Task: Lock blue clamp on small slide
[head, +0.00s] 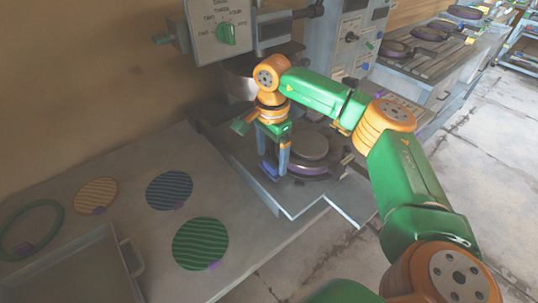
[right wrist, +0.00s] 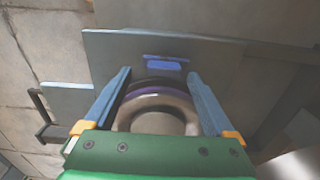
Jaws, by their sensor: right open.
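In the right wrist view, a small blue piece (right wrist: 165,64), which looks like the clamp, lies on a flat grey plate (right wrist: 112,52), which looks like the slide. Beside it is a round metal disc (right wrist: 158,112) with a purple rim. My right gripper (right wrist: 162,76) is open, its two blue fingers pointing down on either side of the disc, with the blue piece between and just beyond the tips. In the head view my right gripper (head: 275,170) stands over the left side of the press bed, by the grey disc (head: 311,146). Contact with the clamp cannot be told.
A press panel with a green dial (head: 227,33) stands behind my right arm. Blue (head: 169,190), green (head: 201,243) and orange (head: 96,195) discs, a green ring (head: 32,228) and a grey tray (head: 75,274) are on the table at left. Another press bed (head: 425,50) is behind right.

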